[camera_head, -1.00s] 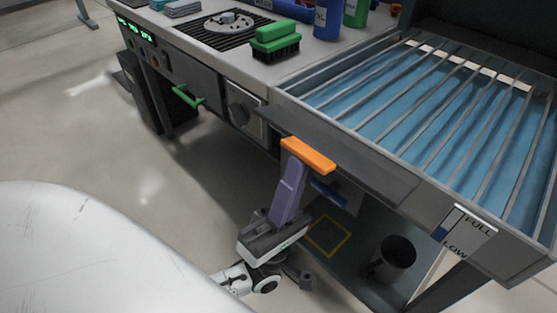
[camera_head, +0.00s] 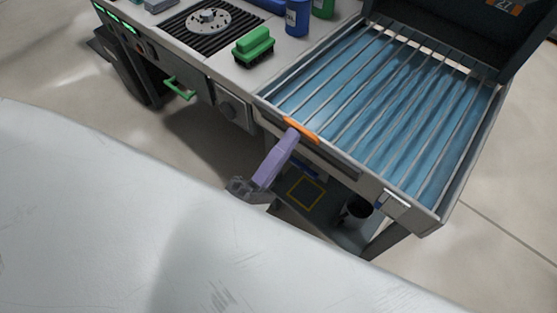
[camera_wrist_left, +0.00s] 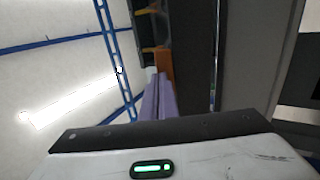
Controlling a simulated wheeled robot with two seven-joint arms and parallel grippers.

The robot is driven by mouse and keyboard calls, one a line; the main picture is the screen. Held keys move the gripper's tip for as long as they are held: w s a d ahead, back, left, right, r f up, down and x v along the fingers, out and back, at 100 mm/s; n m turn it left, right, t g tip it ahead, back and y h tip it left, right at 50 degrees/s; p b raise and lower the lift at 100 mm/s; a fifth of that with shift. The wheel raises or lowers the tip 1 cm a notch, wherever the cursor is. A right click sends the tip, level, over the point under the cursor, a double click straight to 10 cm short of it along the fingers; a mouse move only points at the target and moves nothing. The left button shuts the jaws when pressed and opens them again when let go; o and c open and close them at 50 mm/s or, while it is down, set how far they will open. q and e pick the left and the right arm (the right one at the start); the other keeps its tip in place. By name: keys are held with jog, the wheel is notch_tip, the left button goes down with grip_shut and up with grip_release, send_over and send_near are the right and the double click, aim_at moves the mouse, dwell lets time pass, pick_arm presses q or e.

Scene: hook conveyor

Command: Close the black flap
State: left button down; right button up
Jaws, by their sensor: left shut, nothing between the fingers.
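The black flap (camera_head: 339,165) is a long dark strip along the front of the blue-floored tray. It shows as a narrow band just below the tray's front rim, and I cannot tell whether it is flush. An orange bar (camera_head: 303,131) sits at its upper left part. My left gripper (camera_head: 291,136) has purple fingers, shut and empty, with the tips at the orange bar; contact is unclear. In the left wrist view the purple fingers (camera_wrist_left: 159,97) point at the orange bar (camera_wrist_left: 165,63), beside a dark panel. My right gripper is not in view.
The blue-floored tray (camera_head: 432,190) has several metal bars across it. A green brush (camera_head: 254,45) and blue bottle (camera_head: 297,17) stand on the counter. A green handle (camera_head: 180,88) juts from the front. A dark cup (camera_head: 355,211) stands on the lower shelf.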

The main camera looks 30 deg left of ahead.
pick_arm(q)
jog(key=shift+p+x, duration=0.35)
jog(key=shift+x, duration=1.45)
jog(key=shift+a+r, duration=0.1)
jog(key=shift+r, duration=0.15)
jog(key=shift+s, duration=0.1)
send_near(296, 128)
jog(key=s+a+r, duration=0.1)
jog(key=s+r, duration=0.3)
jog(key=s, duration=0.1)
jog(key=shift+s+r, duration=0.2)
jog(key=shift+r, duration=0.15)
